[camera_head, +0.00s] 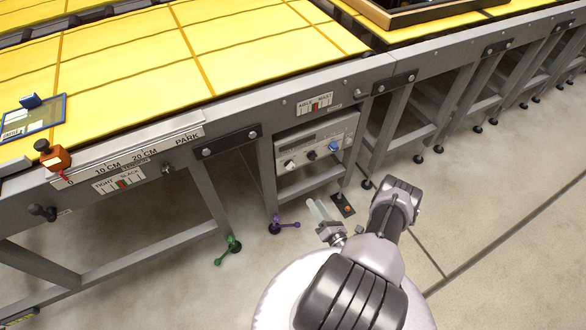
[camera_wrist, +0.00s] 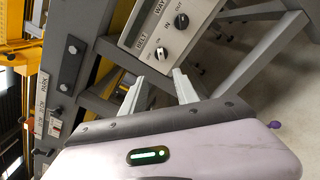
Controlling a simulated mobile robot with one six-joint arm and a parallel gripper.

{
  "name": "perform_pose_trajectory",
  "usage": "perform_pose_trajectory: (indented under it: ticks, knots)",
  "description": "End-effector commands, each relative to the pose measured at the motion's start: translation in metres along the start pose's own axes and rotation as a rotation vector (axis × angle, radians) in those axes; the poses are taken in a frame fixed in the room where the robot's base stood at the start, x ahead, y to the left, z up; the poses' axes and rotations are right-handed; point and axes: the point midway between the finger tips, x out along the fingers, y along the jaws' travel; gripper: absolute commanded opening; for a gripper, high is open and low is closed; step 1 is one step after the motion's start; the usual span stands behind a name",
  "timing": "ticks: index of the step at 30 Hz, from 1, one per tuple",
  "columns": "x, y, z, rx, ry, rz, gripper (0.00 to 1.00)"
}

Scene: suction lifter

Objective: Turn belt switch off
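The belt switch is a small knob (camera_wrist: 161,53) beside the word BELT on a light grey control panel (camera_wrist: 150,22) in the wrist view. In the head view the panel (camera_head: 322,135) hangs under the conveyor, and the belt knob (camera_head: 290,165) is the leftmost of its knobs. Which way the knob points is too small to tell for sure. My gripper (camera_head: 322,212) is below and in front of the panel, apart from it. In the wrist view my gripper (camera_wrist: 158,76) has its two pale fingers spread with nothing between them, and the belt knob lies just beyond their tips.
A black knob (camera_wrist: 181,21) marked IN and OUT sits beside the belt knob. Grey frame legs (camera_head: 265,180) stand left of the panel. A small floor box (camera_head: 343,206) with an orange button lies near my gripper. Yellow conveyor panels (camera_head: 150,60) are above. Open floor (camera_head: 480,220) lies to the right.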

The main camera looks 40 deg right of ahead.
Motion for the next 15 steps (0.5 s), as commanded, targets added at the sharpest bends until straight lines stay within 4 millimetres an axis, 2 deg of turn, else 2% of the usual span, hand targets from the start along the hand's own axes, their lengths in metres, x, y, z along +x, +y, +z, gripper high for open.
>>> perform_pose_trajectory:
  ticks: [2, 5, 15]
  knots:
    - [0.003, -0.004, -0.003, 0.005, -0.006, -0.011, 0.36]
    - [0.024, -0.004, -0.005, 0.003, -0.003, -0.006, 0.36]
    - [0.126, -0.005, -0.006, 0.002, -0.003, -0.003, 0.36]
